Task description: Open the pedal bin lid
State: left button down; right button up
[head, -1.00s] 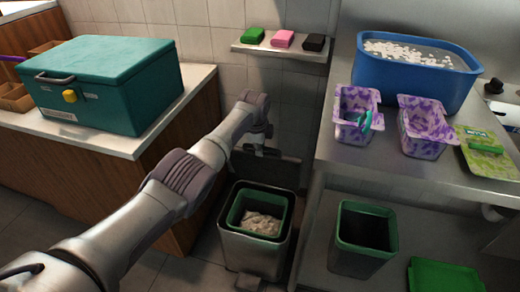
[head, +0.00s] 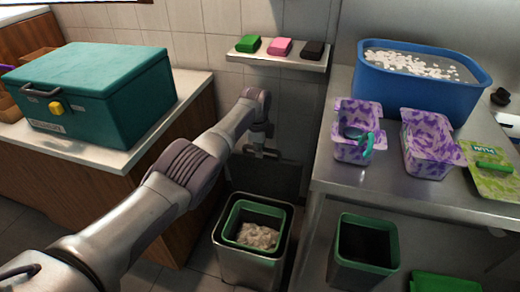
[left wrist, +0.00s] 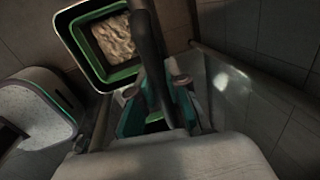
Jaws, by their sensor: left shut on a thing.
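The pedal bin (head: 235,262) stands on the floor between the two counters, with a green-rimmed inner bucket holding pale, lumpy waste. Its dark lid (head: 268,181) stands raised, roughly upright, behind the open mouth. My left gripper (head: 262,152) is at the lid's upper edge and is shut on it. In the left wrist view the fingers (left wrist: 158,100) close around a dark, narrow edge, and the bin's green rim (left wrist: 70,40) shows at upper left. The finger contact is partly hidden and dark. The pedal cannot be made out now. My right gripper is not in view.
A teal cool box (head: 100,95) is on the left counter. On the right counter are a blue tub (head: 410,97), two purple-patterned containers (head: 430,150) and a green packet (head: 492,178). A second green-rimmed bin (head: 352,272) stands below. A wall shelf (head: 300,58) holds three small blocks.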

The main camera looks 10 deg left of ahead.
pick_arm(q)
jog(key=shift+w, duration=0.3)
jog(key=shift+r, duration=0.1)
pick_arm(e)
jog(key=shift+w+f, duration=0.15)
pick_arm(q)
jog(key=shift+w, duration=0.15)
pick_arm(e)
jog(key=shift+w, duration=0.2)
pick_arm(q)
jog(key=c, duration=1.1)
grip_release()
jog(key=shift+c, duration=0.2)
jog(key=v, duration=1.2)
